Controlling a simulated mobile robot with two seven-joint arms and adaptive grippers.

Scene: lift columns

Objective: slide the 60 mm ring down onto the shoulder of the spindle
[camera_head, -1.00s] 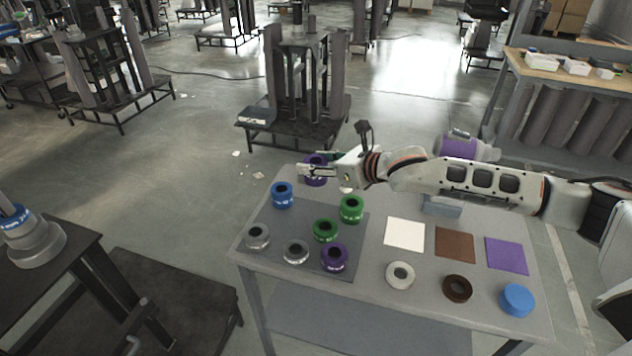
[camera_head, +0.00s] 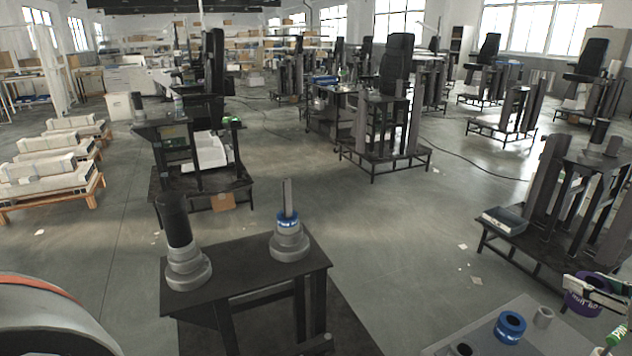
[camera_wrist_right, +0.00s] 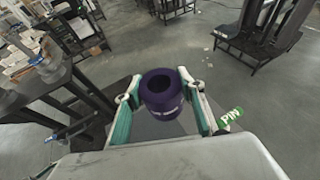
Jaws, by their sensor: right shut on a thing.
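My right gripper (camera_head: 594,291) is at the lower right edge of the head view, shut on a purple ring (camera_head: 579,303). In the right wrist view the purple ring (camera_wrist_right: 160,104) sits between the two fingers, its hole facing up; its size marking is not readable. A spindle (camera_head: 290,243) stands upright on a black table, well to the left of the gripper. It has a stepped grey base and a grey shaft, with a blue ring (camera_head: 287,219) around the shaft just above the base. My left gripper is not in view.
A second stepped base with a thick black post (camera_head: 179,229) stands on the same black table (camera_head: 235,300). Open floor lies between the tables.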

